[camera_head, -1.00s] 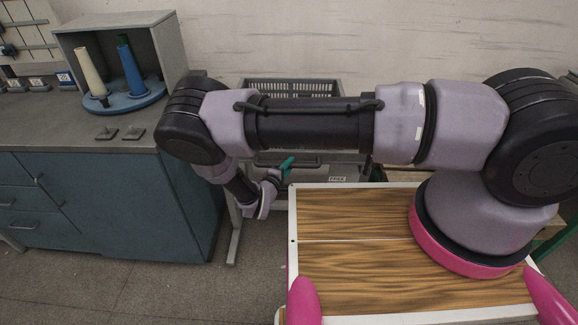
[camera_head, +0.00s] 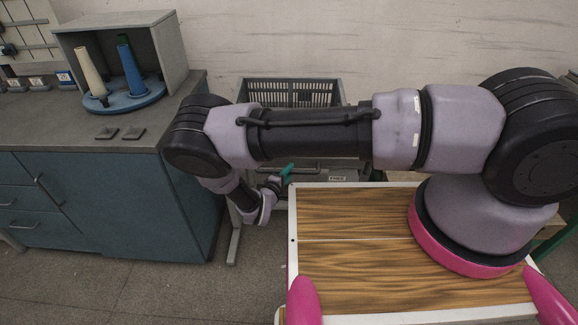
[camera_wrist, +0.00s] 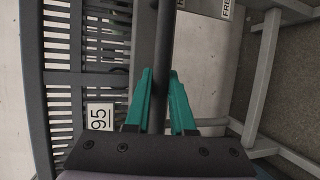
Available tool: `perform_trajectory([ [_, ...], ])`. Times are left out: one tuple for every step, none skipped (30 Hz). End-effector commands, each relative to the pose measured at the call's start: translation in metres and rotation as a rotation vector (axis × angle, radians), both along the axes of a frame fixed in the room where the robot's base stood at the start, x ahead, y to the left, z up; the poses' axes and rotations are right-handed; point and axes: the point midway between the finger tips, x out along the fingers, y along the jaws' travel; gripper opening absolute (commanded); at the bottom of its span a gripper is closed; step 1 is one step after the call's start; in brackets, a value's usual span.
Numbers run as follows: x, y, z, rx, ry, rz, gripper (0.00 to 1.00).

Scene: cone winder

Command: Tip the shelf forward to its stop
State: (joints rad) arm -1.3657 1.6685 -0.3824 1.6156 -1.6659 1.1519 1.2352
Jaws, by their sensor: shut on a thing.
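The shelf is a grey panel under the slotted crate, partly hidden behind my arm in the head view; its light face (camera_wrist: 205,65) shows in the wrist view. A dark handle bar (camera_wrist: 166,30) runs along the shelf front. My gripper (camera_wrist: 160,80) has its green fingers on either side of this bar and is shut on it. In the head view my gripper (camera_head: 286,174) is low in front of the shelf, beyond the wood-topped surface. The grey slotted crate (camera_head: 290,83) sits on the shelf, and its side with a "95" label shows in the wrist view (camera_wrist: 60,85).
A blue-sided cabinet with a grey worktop (camera_head: 60,130) stands left, holding a blue round tray (camera_head: 122,98) with cones and two small dark plates. Grey stand legs (camera_wrist: 262,75) flank the shelf. Bare floor (camera_head: 120,290) lies at the lower left.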

Motion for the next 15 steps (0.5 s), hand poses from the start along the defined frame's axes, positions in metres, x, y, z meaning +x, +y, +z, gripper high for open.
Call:
perform_trajectory([
  [-0.002, 0.000, -0.017, -0.002, 0.004, 0.003, 0.00],
  [-0.002, 0.000, -0.025, -0.001, 0.004, 0.003, 0.00],
  [-0.001, 0.000, -0.035, -0.002, 0.004, 0.004, 0.00],
  [-0.001, 0.000, -0.042, -0.002, 0.004, 0.004, 0.00],
  [0.000, 0.000, -0.049, -0.001, 0.004, 0.003, 0.00],
  [0.001, 0.000, -0.056, -0.001, 0.004, 0.003, 0.00],
  [0.002, 0.000, -0.062, -0.001, 0.004, 0.004, 0.00],
  [0.003, 0.000, -0.066, -0.001, 0.004, 0.003, 0.00],
  [0.004, 0.000, -0.071, 0.000, 0.004, 0.003, 0.00],
  [0.004, 0.000, -0.074, 0.001, 0.003, 0.002, 0.00],
  [0.005, 0.000, -0.076, 0.000, 0.004, 0.003, 0.00],
  [0.005, 0.000, -0.078, 0.000, 0.004, 0.003, 0.00],
  [0.005, 0.000, -0.079, 0.000, 0.004, 0.003, 0.00],
  [0.005, 0.000, -0.080, -0.001, 0.004, 0.003, 0.00],
  [0.005, 0.000, -0.080, 0.000, 0.005, 0.003, 0.00],
])
